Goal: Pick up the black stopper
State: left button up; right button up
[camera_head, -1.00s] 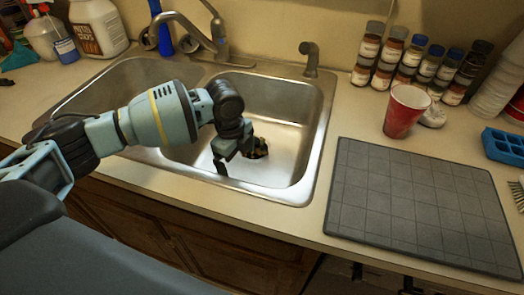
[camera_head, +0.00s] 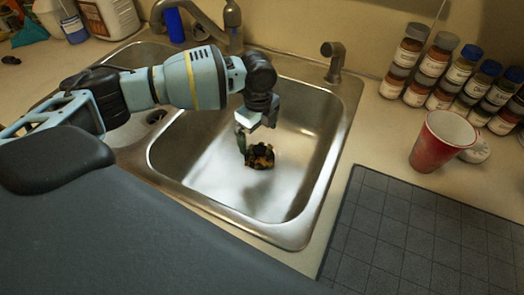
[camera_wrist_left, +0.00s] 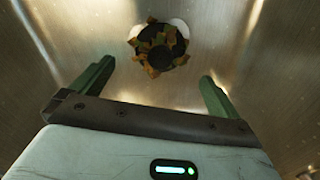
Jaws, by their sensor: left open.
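A dark round piece that looks like the black stopper (camera_head: 260,156) sits at the drain on the floor of the right sink basin, with yellow-brown scraps around it. The left wrist view shows the black stopper (camera_wrist_left: 160,46) just beyond the fingertips, roughly centred between them. My left gripper (camera_head: 250,136) is inside the basin, close to the stopper. It also shows in the left wrist view (camera_wrist_left: 156,76), with its green fingers wide apart and nothing between them. The height left between fingers and stopper is hard to judge. My right gripper is not in view.
The steel sink rim (camera_head: 318,217) surrounds the basin. A faucet (camera_head: 195,16) and a smaller spout (camera_head: 334,60) stand behind it. A red cup (camera_head: 436,143), several spice jars (camera_head: 437,62) and a grey mat (camera_head: 400,240) are to the right.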

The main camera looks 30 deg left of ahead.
aim_at(259, 149)
pick_arm(q)
jog(key=shift+s+f, duration=0.1)
jog(key=shift+f, duration=3.85)
jog(key=shift+c, duration=0.4)
jog(key=c, duration=1.2)
jog(key=shift+c, duration=0.4)
jog(key=shift+f, duration=0.1)
